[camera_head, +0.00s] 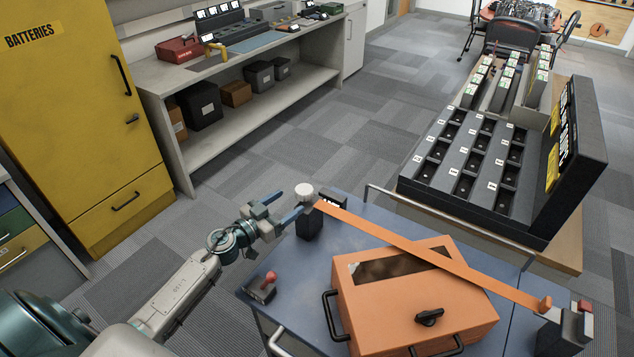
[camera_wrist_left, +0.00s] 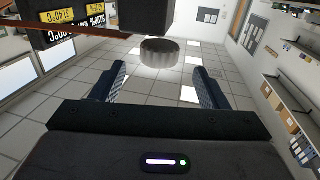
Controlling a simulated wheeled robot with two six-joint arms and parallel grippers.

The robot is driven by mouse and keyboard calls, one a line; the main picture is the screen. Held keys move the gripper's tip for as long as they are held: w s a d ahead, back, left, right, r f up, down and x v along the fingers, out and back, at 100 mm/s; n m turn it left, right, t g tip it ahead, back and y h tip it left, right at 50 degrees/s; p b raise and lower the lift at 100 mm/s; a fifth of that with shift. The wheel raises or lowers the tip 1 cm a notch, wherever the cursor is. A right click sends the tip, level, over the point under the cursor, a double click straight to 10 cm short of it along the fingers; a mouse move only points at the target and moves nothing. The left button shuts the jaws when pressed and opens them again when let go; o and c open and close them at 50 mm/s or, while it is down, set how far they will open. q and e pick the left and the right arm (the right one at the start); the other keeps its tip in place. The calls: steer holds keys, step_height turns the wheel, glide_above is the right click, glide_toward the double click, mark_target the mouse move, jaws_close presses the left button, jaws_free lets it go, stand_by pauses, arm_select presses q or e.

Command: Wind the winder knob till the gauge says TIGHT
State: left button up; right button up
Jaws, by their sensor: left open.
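The winder knob (camera_head: 304,190) is a pale round cap on top of a black winder post (camera_head: 309,224) at the table's far left corner. In the left wrist view the ridged grey knob (camera_wrist_left: 160,52) lies ahead, between the lines of the two fingers. My left gripper (camera_head: 280,210) is open, its blue fingertips just left of the knob; in the wrist view the gap (camera_wrist_left: 158,85) between the fingers is empty. An orange strap (camera_head: 420,252) runs from the post across an orange box (camera_head: 400,300). A small white label (camera_head: 330,201) sits beside the post; its reading is too small to tell.
The blue table (camera_head: 345,225) also carries a red-knobbed lever (camera_head: 266,287) and a strap end fitting (camera_head: 568,325) at right. A black slotted rack (camera_head: 470,165) stands behind. A yellow cabinet (camera_head: 75,110) and grey bench (camera_head: 240,75) stand at the back left.

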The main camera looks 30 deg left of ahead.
mark_target(297, 195)
arm_select(q)
steer(key=x, duration=0.3)
steer(key=p+x, duration=0.1)
steer(key=shift+w+d+r, duration=0.1)
steer(key=shift+d+r, duration=0.05)
steer(key=shift+r, duration=0.2)
steer(key=x, duration=0.3)
steer(key=shift+f, duration=0.15)
steer(key=shift+x, duration=0.85)
steer(key=shift+w+f, duration=0.1)
steer(key=shift+w, duration=0.1)
steer(key=shift+c, duration=1.3)
steer(key=c, duration=0.7)
arm_select(e)
steer(key=s, duration=0.1)
steer(key=s+a+r, duration=0.1)
steer(key=shift+s+r, duration=0.15)
steer(key=shift+s, duration=0.15)
